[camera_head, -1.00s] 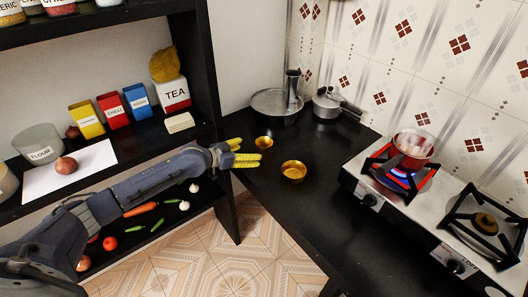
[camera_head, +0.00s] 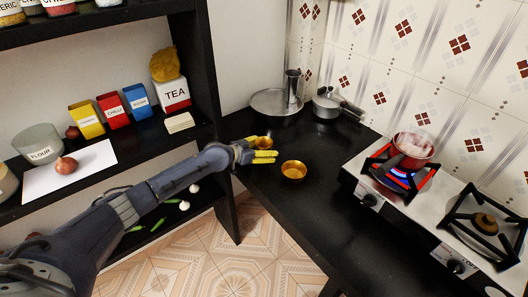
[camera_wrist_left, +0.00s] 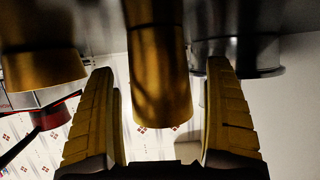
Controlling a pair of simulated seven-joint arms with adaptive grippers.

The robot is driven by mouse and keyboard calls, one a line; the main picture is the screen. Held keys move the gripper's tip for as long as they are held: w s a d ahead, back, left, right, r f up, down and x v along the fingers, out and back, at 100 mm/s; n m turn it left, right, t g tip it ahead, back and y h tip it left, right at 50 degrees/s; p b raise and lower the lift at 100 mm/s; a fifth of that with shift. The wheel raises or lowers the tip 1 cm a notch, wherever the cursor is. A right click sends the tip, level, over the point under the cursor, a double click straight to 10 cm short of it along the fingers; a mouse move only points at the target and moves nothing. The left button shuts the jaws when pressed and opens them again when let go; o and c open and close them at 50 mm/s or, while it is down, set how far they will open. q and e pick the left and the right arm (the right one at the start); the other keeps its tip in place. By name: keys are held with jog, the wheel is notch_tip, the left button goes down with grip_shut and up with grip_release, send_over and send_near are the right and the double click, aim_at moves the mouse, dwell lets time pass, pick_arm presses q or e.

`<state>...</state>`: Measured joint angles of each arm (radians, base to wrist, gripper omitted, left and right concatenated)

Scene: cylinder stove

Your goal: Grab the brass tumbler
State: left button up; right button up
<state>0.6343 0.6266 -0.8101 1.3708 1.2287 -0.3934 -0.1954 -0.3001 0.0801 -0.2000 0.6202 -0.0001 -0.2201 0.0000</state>
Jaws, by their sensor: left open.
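The small brass tumbler (camera_head: 265,141) stands on the black counter, partly hidden by my left gripper. My left gripper (camera_head: 264,149) is open, its yellow fingers level with the tumbler, one on each side. In the left wrist view the tumbler (camera_wrist_left: 158,75) is seen between the two open fingers (camera_wrist_left: 163,110), with a gap on both sides. I cannot tell how deep it sits between them. My right gripper is not in view.
A wider brass bowl (camera_head: 293,170) stands close to the right of the gripper. A steel pan (camera_head: 275,103) and lidded pot (camera_head: 328,104) are behind. A lit stove (camera_head: 362,196) with a red pan (camera_head: 414,150) is at the right. The black shelf (camera_head: 209,90) is at the left.

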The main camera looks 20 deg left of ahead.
pick_arm(q)
jog(key=shift+w+f, duration=0.1)
jog(key=shift+c, duration=0.3)
jog(key=c, duration=1.3)
